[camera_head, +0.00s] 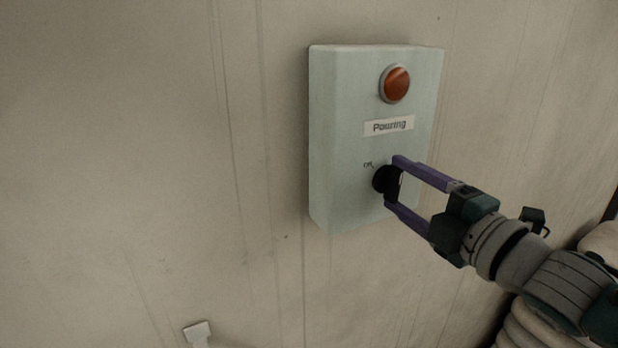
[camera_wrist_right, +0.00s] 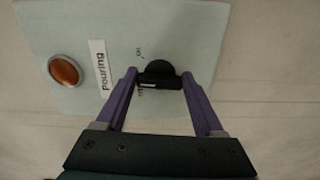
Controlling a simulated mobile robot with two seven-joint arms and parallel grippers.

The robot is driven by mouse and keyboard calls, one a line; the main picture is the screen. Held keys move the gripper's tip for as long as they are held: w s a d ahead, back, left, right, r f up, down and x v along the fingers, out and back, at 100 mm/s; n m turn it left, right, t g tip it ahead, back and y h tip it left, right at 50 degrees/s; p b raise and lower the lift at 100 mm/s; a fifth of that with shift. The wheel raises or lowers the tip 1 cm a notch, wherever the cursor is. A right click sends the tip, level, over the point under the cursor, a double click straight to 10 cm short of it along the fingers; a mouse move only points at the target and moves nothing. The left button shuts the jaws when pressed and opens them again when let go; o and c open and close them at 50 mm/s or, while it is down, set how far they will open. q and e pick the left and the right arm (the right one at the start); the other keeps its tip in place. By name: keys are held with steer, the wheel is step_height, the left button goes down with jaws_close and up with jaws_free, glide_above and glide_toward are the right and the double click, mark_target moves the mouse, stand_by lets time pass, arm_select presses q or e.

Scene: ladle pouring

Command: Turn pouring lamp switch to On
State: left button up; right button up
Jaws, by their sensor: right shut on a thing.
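A pale green control box (camera_head: 340,130) labelled "Pouring" is mounted on the wall. It has an orange-red lamp (camera_head: 396,84) near its top; the lamp also shows in the right wrist view (camera_wrist_right: 64,70). Below the label (camera_head: 388,126) is a black rotary switch (camera_head: 382,180), which also shows in the right wrist view (camera_wrist_right: 160,72). My right gripper (camera_head: 394,182) has its two purple fingers on either side of the switch and is shut on it. Small lettering sits beside the switch, too small to read surely. My left gripper is not in view.
The box hangs on a beige panelled wall (camera_head: 150,130). A small white fitting (camera_head: 197,332) shows at the bottom left. Pale rounded shapes (camera_head: 535,330) are at the bottom right behind my right arm. The wall left of the box is clear.

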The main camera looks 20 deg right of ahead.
steer(key=shift+f+m, duration=0.15)
steer(key=shift+m, duration=4.15)
steer(key=o, duration=1.4)
steer(key=s, duration=1)
steer(key=shift+d+b, duration=0.35)
steer(key=shift+b, duration=0.05)
